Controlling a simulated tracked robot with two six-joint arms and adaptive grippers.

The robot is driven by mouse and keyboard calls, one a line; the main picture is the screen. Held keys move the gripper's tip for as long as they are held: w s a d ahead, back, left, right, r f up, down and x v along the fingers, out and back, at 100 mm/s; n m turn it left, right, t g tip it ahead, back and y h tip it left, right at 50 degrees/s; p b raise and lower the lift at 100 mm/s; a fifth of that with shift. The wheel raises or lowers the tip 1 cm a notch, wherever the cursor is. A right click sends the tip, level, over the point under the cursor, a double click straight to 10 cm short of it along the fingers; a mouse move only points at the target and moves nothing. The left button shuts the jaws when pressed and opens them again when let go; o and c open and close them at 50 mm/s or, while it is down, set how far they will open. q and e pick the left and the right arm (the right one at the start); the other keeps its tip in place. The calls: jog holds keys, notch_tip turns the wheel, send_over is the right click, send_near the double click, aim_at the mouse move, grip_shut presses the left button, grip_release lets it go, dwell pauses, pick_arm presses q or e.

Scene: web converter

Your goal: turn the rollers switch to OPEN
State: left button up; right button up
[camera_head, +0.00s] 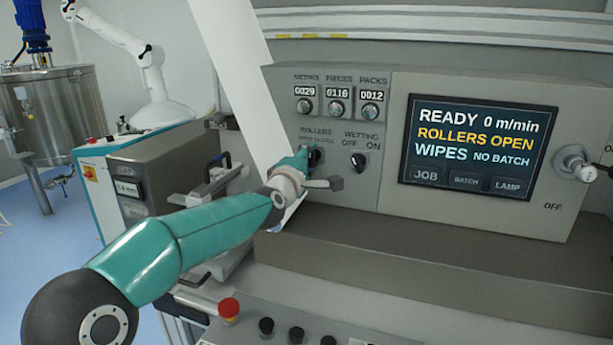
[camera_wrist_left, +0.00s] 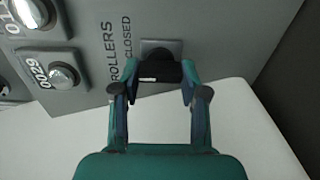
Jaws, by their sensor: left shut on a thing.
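The rollers switch is a small black knob (camera_head: 317,157) on the grey panel, under the label ROLLERS. In the left wrist view the black knob (camera_wrist_left: 158,71) sits between the two fingers, beside the words ROLLERS and CLOSED. My left gripper (camera_head: 303,161) is shut on it; its fingers also show in the left wrist view (camera_wrist_left: 159,80). The gripper and arm partly hide the knob and its lower label in the head view. The screen (camera_head: 478,147) reads READY 0 m/min, ROLLERS OPEN, WIPES NO BATCH. My right gripper is not in view.
The wetting switch (camera_head: 359,160) is close to the right of the gripper. Three counters with knobs (camera_head: 337,107) are above. A knob marked OFF (camera_head: 577,163) is right of the screen. A red button (camera_head: 229,308) is at the front. A white web strip (camera_head: 245,80) hangs behind my arm.

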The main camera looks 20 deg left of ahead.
pick_arm(q)
jog(key=shift+d+f+n+b, duration=0.1)
jog(key=shift+f+n+b, duration=0.15)
jog(key=shift+n+b, duration=0.85)
jog(key=shift+f+n+b, duration=0.2)
jog(key=shift+n+b, duration=0.3)
jog(key=shift+n, duration=1.2)
jog(key=o, duration=1.1)
jog(key=shift+o, duration=0.2)
jog(key=shift+r, duration=0.1)
jog(key=shift+r, duration=0.1)
jog(key=shift+s, duration=0.15)
jog(key=s, duration=1.1)
jog(key=shift+s+a, duration=0.25)
jog(key=shift+s, duration=0.05)
